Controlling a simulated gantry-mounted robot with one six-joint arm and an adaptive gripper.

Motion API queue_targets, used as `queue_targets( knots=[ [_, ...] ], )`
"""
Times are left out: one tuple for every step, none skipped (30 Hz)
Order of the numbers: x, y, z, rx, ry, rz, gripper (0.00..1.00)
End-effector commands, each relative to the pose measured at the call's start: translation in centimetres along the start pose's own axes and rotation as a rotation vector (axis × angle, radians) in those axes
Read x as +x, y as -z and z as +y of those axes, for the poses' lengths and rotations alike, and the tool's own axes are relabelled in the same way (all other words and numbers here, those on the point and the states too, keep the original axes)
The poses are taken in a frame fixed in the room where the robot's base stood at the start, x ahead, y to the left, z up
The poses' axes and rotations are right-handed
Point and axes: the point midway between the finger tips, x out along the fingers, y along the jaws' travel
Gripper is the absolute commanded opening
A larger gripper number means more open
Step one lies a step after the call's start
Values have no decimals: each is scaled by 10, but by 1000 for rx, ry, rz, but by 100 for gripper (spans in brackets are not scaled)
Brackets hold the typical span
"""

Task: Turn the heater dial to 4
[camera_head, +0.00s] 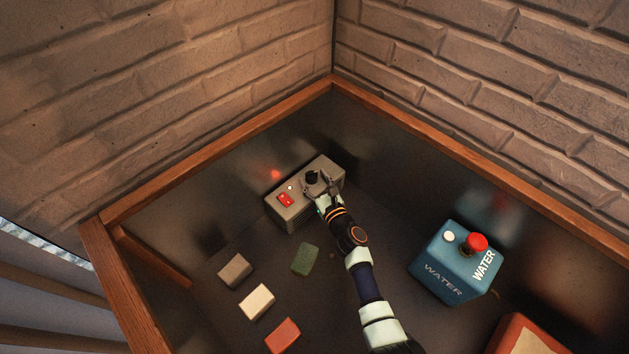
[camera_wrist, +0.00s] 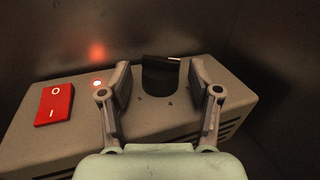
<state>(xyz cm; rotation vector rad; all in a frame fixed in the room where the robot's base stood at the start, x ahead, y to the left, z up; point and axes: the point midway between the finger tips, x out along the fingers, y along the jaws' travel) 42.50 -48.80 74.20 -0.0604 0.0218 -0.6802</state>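The heater (camera_head: 299,205) is a grey box at the back of the tray, with a black dial (camera_head: 312,177) on its top. In the wrist view the dial (camera_wrist: 160,75) stands between the fingers of my gripper (camera_wrist: 159,80), with a visible gap on each side. A pale pointer mark shows on the upper right of the dial. Small marks lie on the top below the dial, too small to read surely. My gripper is open around the dial; in the head view my gripper (camera_head: 318,186) partly covers it. A red rocker switch (camera_wrist: 54,104) and a lit indicator (camera_wrist: 97,83) are left of the dial.
A blue water box (camera_head: 440,272) with a red button (camera_head: 477,242) stands at right. Grey (camera_head: 234,270), cream (camera_head: 257,301), green (camera_head: 306,259) and red-orange (camera_head: 283,335) blocks lie in front of the heater. A wooden rim (camera_head: 215,150) and brick walls enclose the back.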

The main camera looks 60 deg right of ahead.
Motion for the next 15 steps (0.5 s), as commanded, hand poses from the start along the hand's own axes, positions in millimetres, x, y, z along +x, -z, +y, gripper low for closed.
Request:
queue_targets(
  knots=[
    [0,0,0,0,0,0,50],
    [0,0,0,0,0,0,45],
    [0,0,0,0,0,0,38],
    [0,0,0,0,0,0,33],
    [0,0,0,0,0,0,28],
    [0,0,0,0,-1,0,22],
    [0,0,0,0,-1,0,17],
    [0,0,0,-1,-1,0,12],
    [0,0,0,-1,-1,0,9],
    [0,0,0,-1,0,0,9],
    [0,1,1,-1,3,0,9],
    [0,3,2,-3,11,-1,9],
    [1,4,3,-4,23,-1,9],
    [1,6,3,-5,38,0,9],
    [1,8,4,-6,63,1,9]
  ],
)
